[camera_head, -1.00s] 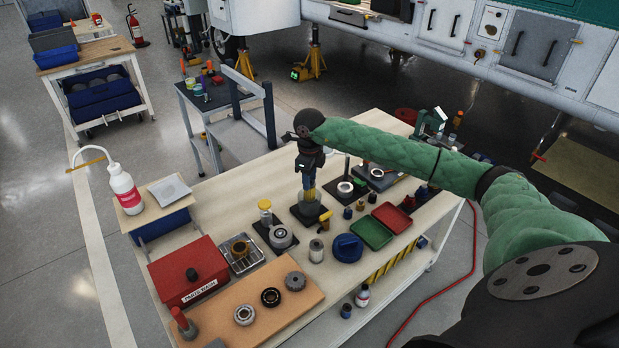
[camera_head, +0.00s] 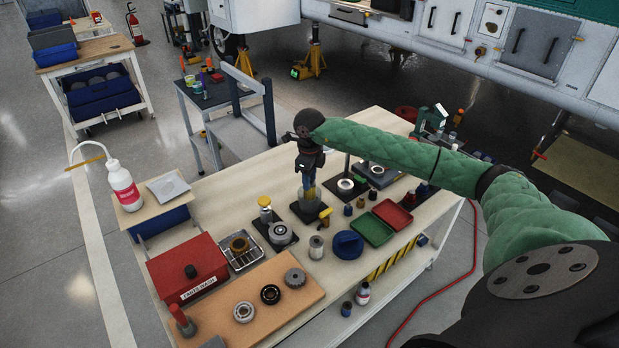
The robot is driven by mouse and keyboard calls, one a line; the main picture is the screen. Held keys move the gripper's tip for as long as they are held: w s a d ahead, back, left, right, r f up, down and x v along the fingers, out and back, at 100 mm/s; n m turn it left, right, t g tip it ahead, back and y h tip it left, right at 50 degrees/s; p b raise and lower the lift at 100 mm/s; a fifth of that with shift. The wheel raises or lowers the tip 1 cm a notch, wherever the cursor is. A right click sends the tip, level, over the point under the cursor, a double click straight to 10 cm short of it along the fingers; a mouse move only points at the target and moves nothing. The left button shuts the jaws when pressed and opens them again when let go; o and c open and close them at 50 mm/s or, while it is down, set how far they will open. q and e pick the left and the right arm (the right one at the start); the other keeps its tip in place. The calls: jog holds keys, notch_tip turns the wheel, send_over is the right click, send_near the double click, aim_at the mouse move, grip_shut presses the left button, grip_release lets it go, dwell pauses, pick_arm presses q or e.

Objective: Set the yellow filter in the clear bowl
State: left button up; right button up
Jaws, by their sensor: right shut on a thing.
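My right gripper (camera_head: 308,178) points down over the work table, shut on the yellow filter (camera_head: 309,191). Only a small part of the filter shows below the fingers. The clear bowl (camera_head: 310,204) stands on a dark square pad directly beneath. The filter's lower part appears to be at or inside the bowl's mouth; at this size I cannot tell whether it touches the bottom. My left gripper is not in view.
On the table (camera_head: 222,195) close by stand a yellow-topped part (camera_head: 265,205), a bearing ring (camera_head: 281,233), a blue round lid (camera_head: 347,244), a green tray (camera_head: 371,231) and a red tray (camera_head: 393,214). A red parts-wash box (camera_head: 188,268) is at the left front.

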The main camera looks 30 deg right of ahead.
jog(key=shift+f+b, duration=1.1)
jog(key=shift+f, duration=0.4)
dwell(0.5)
jog(key=o, duration=1)
jog(key=shift+r, duration=0.15)
jog(key=shift+r+p, duration=1)
jog(key=shift+r, duration=2.4)
